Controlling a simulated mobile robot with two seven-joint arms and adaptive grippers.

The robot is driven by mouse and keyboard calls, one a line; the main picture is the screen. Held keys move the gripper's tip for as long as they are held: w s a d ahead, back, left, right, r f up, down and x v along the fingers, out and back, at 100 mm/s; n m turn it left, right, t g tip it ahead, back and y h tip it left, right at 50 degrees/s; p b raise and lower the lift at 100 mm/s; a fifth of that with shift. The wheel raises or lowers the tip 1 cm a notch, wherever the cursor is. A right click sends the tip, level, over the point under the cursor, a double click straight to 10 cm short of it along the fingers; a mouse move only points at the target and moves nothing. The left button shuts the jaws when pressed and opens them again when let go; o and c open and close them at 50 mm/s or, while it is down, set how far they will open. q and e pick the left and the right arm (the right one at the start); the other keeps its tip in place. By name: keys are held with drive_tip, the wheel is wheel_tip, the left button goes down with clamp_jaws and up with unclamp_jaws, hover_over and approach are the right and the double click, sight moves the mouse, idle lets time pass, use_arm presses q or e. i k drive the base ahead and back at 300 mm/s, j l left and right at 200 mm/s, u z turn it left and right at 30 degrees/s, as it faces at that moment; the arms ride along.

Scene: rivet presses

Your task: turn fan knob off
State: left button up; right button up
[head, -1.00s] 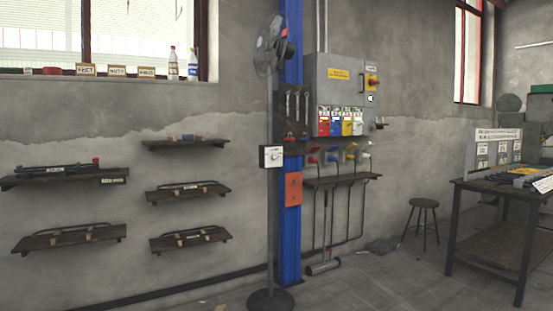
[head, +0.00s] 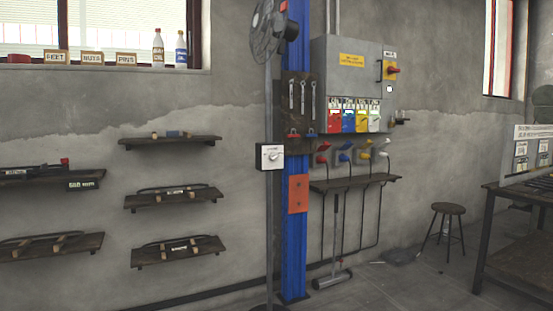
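The fan (head: 266,35) stands on a tall thin pole in front of a blue column, its round head near the top of the head view. A white control box (head: 262,157) is fixed to the pole at mid height. A small light knob (head: 271,156) sits on the box's front face; its markings are too small to read. Neither of my grippers shows in the head view.
A grey electrical cabinet (head: 340,60) with coloured tags hangs right of the blue column (head: 294,240). Wall shelves (head: 172,197) are at left. A stool (head: 446,209) and a workbench (head: 490,225) stand at right.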

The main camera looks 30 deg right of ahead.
sight(273, 157)
drive_tip(key=i+l, duration=0.15)
drive_tip(key=l, duration=0.2)
drive_tip(key=i+l+u, duration=0.1)
drive_tip(key=l, duration=0.25)
drive_tip(key=i+l, duration=0.25)
drive_tip(key=l, duration=0.15)
